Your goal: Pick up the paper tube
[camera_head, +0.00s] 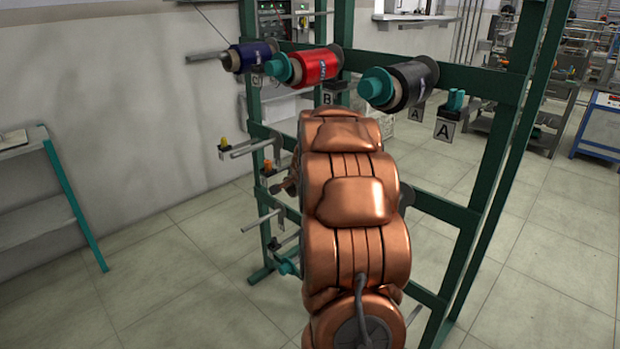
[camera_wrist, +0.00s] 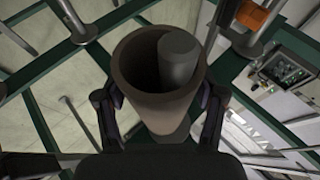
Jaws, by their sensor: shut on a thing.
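The paper tube (camera_wrist: 138,58) is a hollow brown cylinder in the middle of the wrist view, its open end facing the camera. My gripper (camera_wrist: 160,100) has a finger on each side of the tube and is shut on it. A grey rod end (camera_wrist: 178,55) shows inside the tube's opening; how far the tube sits around it cannot be told. In the head view my copper-coloured arm hides the gripper and the tube.
A green rack (camera_head: 465,80) stands ahead, with blue (camera_head: 250,55), red (camera_head: 315,67) and black (camera_head: 412,82) bobbins along its top. Spindles (camera_head: 250,148) stick out on the left side. A shelf (camera_head: 35,222) stands at far left. The floor between is clear.

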